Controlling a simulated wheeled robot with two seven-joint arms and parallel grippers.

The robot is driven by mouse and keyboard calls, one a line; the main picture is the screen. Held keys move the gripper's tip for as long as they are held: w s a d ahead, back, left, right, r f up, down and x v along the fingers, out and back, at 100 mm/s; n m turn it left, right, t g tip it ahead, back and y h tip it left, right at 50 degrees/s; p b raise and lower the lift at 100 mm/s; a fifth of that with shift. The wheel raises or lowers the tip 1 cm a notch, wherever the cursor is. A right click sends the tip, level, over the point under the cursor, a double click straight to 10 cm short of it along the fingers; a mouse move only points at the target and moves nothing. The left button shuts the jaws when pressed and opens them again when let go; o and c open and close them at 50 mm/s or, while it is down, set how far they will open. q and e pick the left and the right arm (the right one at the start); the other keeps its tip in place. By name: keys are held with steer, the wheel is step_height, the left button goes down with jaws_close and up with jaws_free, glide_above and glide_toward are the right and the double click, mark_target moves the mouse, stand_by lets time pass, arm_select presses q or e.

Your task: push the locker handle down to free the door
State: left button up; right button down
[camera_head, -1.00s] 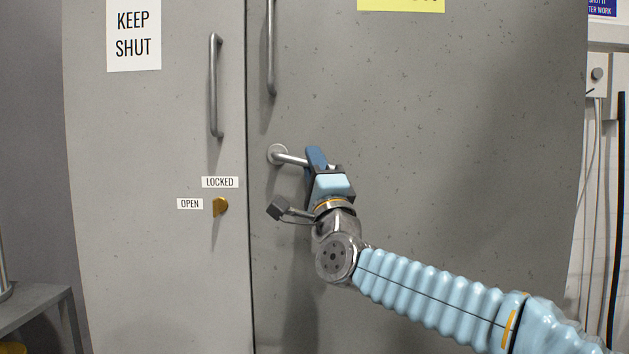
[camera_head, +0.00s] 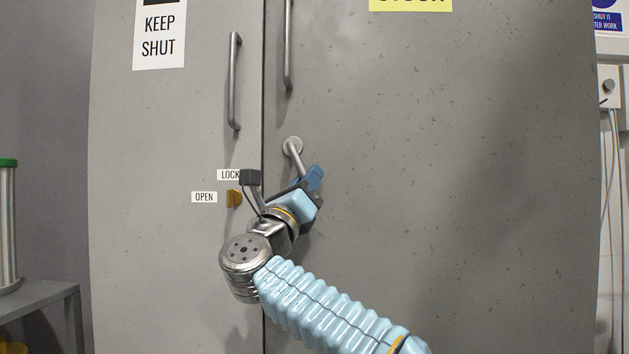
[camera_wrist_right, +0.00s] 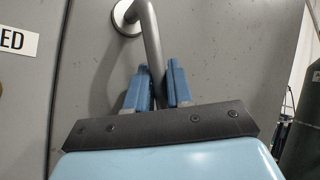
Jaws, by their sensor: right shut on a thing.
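The locker handle (camera_head: 293,155) is a grey metal lever on a round rosette, on the right door (camera_head: 450,180) near the seam. It slopes steeply down to the right. My right gripper (camera_head: 312,180) is shut on its lower part and hides the lever's end. In the right wrist view, the lever (camera_wrist_right: 150,38) comes down from the rosette between the two blue fingers (camera_wrist_right: 156,88). The right door looks flush with the left door (camera_head: 170,260). My left gripper is not in view.
A brass knob (camera_head: 234,198) sits on the left door beside the OPEN label (camera_head: 204,197) and a partly covered LOCKED label (camera_head: 229,174). Two vertical pull bars (camera_head: 234,80) (camera_head: 288,45) flank the seam. A grey bench (camera_head: 40,296) stands at the left.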

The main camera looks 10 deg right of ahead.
steer(key=shift+w+a+f+m+g+h, duration=0.1)
steer(key=shift+a+m+g+h, duration=0.3)
steer(key=shift+m, duration=0.45)
steer(key=shift+w+a+f+m+g+h, duration=0.1)
steer(key=shift+a+m+g+h, duration=0.1)
steer(key=shift+m+g, duration=0.55)
steer(key=c, duration=1.1)
jaws_free()
steer(key=b+v, duration=0.3)
steer(key=v, duration=1.1)
